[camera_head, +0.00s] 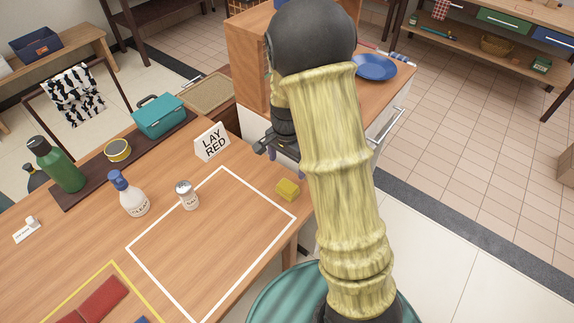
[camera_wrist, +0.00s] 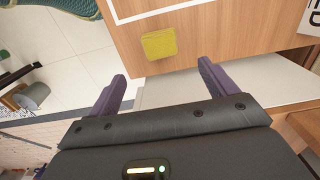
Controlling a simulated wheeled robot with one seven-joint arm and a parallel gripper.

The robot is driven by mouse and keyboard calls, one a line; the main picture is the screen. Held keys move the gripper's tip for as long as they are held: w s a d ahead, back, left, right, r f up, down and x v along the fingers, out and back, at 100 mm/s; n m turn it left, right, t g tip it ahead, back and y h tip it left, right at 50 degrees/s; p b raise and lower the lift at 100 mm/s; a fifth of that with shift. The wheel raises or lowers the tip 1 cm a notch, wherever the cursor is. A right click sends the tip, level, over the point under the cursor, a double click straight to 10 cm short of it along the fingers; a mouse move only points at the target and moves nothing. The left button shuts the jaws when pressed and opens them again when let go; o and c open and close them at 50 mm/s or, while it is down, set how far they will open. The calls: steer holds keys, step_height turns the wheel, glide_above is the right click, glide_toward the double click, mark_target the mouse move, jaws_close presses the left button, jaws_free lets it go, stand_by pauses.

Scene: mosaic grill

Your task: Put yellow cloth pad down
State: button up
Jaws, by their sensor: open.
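The yellow cloth pad (camera_head: 288,190) lies on the wooden table near its right edge, just outside the white outlined rectangle (camera_head: 138,257). It also shows in the wrist view (camera_wrist: 158,44), flat on the table near the edge. My gripper (camera_head: 270,147) is above and behind the pad, by the table's far right edge, partly hidden by my arm. In the wrist view its two purple fingers (camera_wrist: 163,72) are spread apart with nothing between them. The pad lies beyond the fingertips, apart from them.
A "LAY RED" sign (camera_head: 212,142) stands beyond the white outline. A salt shaker (camera_head: 187,195) and a spray bottle (camera_head: 129,193) stand to its left. Red pads (camera_head: 92,301) lie in a yellow outline at the front left. The white outline's inside is mostly clear.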

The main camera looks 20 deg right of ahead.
stand_by(0.4)
steer(key=s+r+n+t, duration=0.1)
steer(key=s+r+n, duration=0.3)
steer(key=s, duration=0.3)
steer(key=s+r+n+t, duration=0.1)
steer(key=s+r+n, duration=0.4)
steer(key=s+n, duration=0.1)
steer(key=shift+s+n+t, duration=0.3)
steer(key=shift+s+n, duration=0.1)
steer(key=shift+s, duration=0.25)
steer(key=p+v, duration=0.2)
steer(key=w+p+v, duration=0.1)
steer(key=p+v, duration=0.2)
steer(key=shift+r, duration=0.1)
stand_by(0.4)
